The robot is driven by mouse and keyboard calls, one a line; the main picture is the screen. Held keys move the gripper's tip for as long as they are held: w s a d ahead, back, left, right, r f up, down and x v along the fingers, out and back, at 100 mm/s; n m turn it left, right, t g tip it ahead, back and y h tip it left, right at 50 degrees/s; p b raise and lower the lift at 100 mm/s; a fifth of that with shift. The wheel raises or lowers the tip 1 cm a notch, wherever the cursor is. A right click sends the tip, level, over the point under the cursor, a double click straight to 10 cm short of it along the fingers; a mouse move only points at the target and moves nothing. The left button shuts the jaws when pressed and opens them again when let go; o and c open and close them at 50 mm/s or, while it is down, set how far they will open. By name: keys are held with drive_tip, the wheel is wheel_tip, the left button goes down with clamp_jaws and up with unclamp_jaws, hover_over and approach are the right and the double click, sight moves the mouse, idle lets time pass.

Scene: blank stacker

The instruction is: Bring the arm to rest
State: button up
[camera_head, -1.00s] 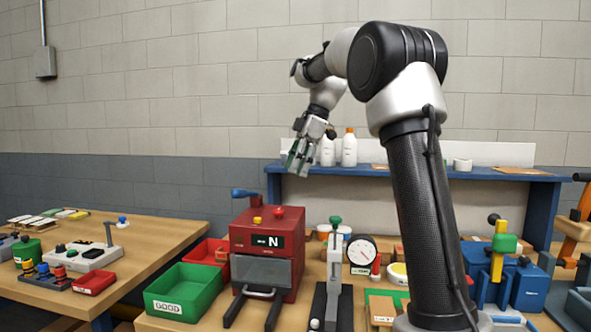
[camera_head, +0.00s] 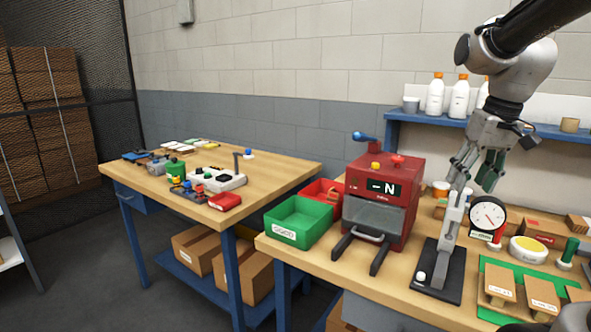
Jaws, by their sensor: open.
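My gripper (camera_head: 477,174) hangs at the end of my arm at the upper right, pointing down. It is open and I see nothing between its fingers. It is over the right-hand bench, in front of the blue shelf and behind the grey lever press (camera_head: 447,245) and the dial gauge (camera_head: 488,215). I cannot tell whether its fingertips touch anything. My upper arm crosses the top right corner.
The red machine marked N (camera_head: 384,200), a green bin (camera_head: 300,222) and a red bin (camera_head: 323,192) stand on the right bench. White bottles (camera_head: 459,97) stand on the blue shelf (camera_head: 400,133). A second table (camera_head: 270,170) stands left. Grey floor (camera_head: 90,270) is clear.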

drive_tip(key=s+f+t, duration=0.2)
drive_tip(key=s, duration=1.3)
drive_tip(key=shift+a+f+h, duration=0.3)
drive_tip(key=shift+f+h, duration=0.05)
drive_tip(key=shift+h, duration=0.05)
drive_tip(key=shift+s, duration=0.1)
